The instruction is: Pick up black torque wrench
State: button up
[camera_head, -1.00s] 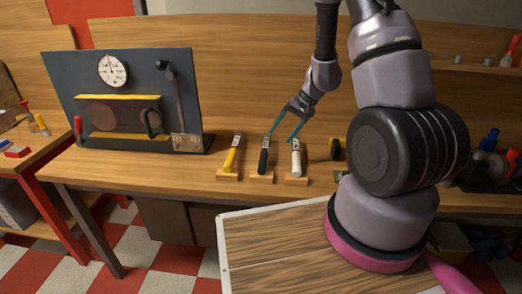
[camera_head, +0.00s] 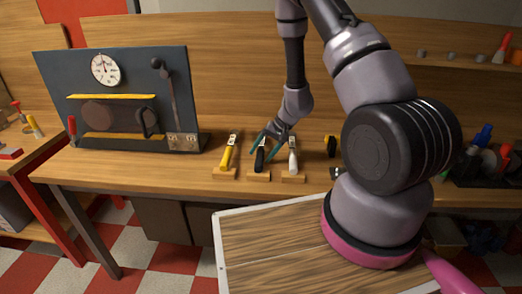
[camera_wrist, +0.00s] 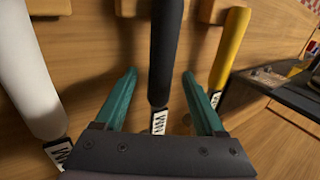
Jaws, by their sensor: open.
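The black torque wrench (camera_head: 260,160) rests on a small wooden block on the workbench, between a yellow-handled wrench (camera_head: 226,157) and a white-handled wrench (camera_head: 293,161). My gripper (camera_head: 267,142) is at the black wrench, fingers pointing down to it. In the wrist view, the black handle (camera_wrist: 166,50) runs down between the two teal fingers of my open gripper (camera_wrist: 158,85), with a gap on each side. A striped label shows at its lower end, partly hidden by the gripper body. The white handle (camera_wrist: 28,70) lies outside the left finger and the yellow handle (camera_wrist: 229,48) outside the right.
A dark panel with a gauge (camera_head: 105,68) and a lever stands at the left of the workbench (camera_head: 100,168). A yellow and black item (camera_head: 331,146) lies right of the white wrench. A wooden-topped surface (camera_head: 270,245) is in front.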

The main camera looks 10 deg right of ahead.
grip_shut()
